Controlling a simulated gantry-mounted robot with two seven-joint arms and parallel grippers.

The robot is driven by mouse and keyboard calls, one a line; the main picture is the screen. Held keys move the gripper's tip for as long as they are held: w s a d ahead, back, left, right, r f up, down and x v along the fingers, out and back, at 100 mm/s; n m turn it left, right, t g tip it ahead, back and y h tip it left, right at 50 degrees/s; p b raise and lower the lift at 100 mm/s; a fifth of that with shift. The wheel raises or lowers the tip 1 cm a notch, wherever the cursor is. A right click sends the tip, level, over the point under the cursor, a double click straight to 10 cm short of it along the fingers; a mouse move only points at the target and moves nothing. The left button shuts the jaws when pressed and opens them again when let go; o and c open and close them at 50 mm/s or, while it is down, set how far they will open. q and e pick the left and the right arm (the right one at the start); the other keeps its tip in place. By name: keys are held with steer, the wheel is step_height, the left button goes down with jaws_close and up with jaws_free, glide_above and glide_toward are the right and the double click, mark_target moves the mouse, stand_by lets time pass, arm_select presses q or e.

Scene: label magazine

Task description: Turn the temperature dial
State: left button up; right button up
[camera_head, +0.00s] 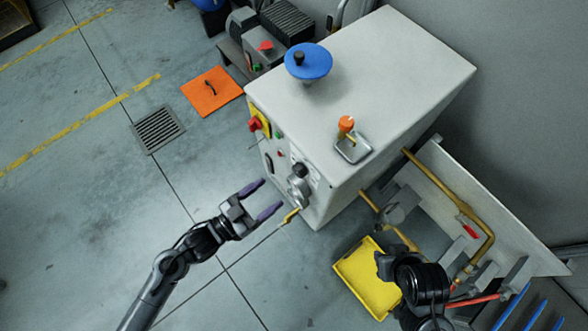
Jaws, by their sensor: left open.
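A pale grey machine cabinet (390,75) stands in the middle, its control panel facing my left arm. I cannot read the markings, so which of the two is the temperature dial is unclear. My left gripper (273,196) is open and empty, its purple-tipped fingers pointing at the panel. It is a short way left of the dial and appears apart from it. My right arm shows at the lower right, but its fingers do not.
The panel also has a red-and-yellow switch (256,124). A blue disc (308,61) and an orange-knobbed lever (346,125) are on top. A yellow lever (290,216) juts out low. A yellow tray (362,272) and brass pipes (470,205) are at right.

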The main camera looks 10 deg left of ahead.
mark_target(296, 172)
arm_select(q)
steer(key=b+x, duration=0.3)
steer(key=x, duration=0.5)
steer(key=shift+f, duration=0.15)
steer(key=shift+b+x, duration=0.4)
steer(key=shift+x, duration=0.55)
steer(key=c, duration=1)
steer(key=shift+r+m+p, duration=0.25)
steer(key=shift+m+p, duration=1.1)
steer(key=shift+m, duration=0.05)
steer(key=shift+c, duration=0.2)
steer(key=m+p, duration=0.2)
steer(key=shift+a+m, duration=0.1)
steer(key=shift+m, duration=0.2)
steer(key=m+p, duration=0.2)
steer(key=m, duration=0.1)
steer(key=shift+m, duration=0.3)
steer(key=shift+m+p, duration=0.75)
steer(key=shift+m, duration=0.85)
steer(key=shift+f, duration=0.1)
